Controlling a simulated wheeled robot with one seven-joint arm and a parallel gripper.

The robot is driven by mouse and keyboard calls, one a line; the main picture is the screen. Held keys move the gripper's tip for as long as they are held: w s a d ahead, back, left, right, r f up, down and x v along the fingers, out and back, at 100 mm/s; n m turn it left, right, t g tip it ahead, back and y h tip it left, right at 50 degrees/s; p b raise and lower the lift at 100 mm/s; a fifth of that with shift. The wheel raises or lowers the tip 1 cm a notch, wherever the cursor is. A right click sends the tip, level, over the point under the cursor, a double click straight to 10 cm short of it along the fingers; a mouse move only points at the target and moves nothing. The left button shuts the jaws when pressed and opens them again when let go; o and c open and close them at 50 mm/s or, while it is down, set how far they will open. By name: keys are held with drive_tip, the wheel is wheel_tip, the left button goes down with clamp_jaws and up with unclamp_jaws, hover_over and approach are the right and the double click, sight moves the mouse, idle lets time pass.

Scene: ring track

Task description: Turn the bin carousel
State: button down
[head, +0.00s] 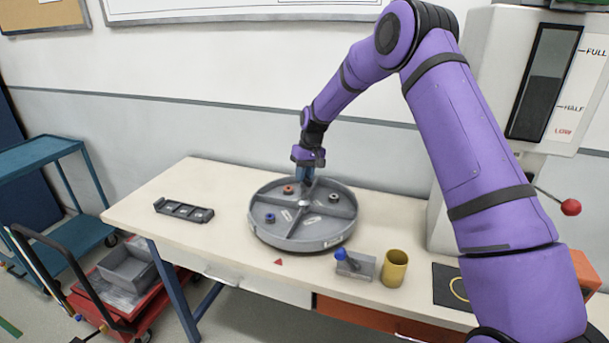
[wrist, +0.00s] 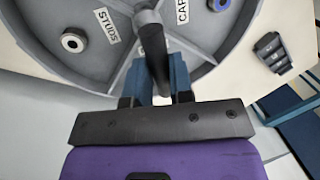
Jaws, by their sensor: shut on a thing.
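The bin carousel (head: 303,242) is a round grey tray on the workbench, split by dividers into wedge-shaped bins. Orange (head: 288,189), dark (head: 333,197) and blue (head: 270,217) rings lie in separate bins. In the wrist view, the carousel (wrist: 110,75) shows labels reading "STUDS" and, partly hidden, "CAP". My gripper (head: 306,179) points down at the carousel's far side. In the wrist view, its blue fingers (wrist: 160,82) are shut on a dark peg (wrist: 152,48) standing at the carousel. The peg's foot is hard to make out.
A red triangle (head: 278,262) marks the bench near the carousel's front. A black tray (head: 184,210) lies left. A grey block with a blue knob (head: 354,264) and a yellow cup (head: 394,268) stand front right. The bench's left part is mostly clear.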

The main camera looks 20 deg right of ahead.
drive_tip(key=shift+w+n+g, duration=0.1)
drive_tip(key=shift+n+g, duration=0.3)
drive_tip(key=shift+n, duration=1.8)
drive_tip(key=shift+n+h, duration=0.4)
drive_tip(key=shift+n, duration=1.3)
drive_tip(key=shift+w+n+g, duration=0.1)
drive_tip(key=shift+n+g, duration=0.2)
drive_tip(key=shift+n, duration=0.1)
drive_tip(key=c, duration=1)
unclamp_jaws()
drive_tip(key=r, duration=0.3)
drive_tip(key=w+r, duration=0.1)
drive_tip(key=r, duration=0.3)
drive_tip(key=d+r, duration=0.1)
drive_tip(key=r, duration=0.2)
drive_tip(key=shift+w+d+r, duration=0.1)
drive_tip(key=shift+w+r, duration=0.2)
drive_tip(key=shift+r, duration=0.05)
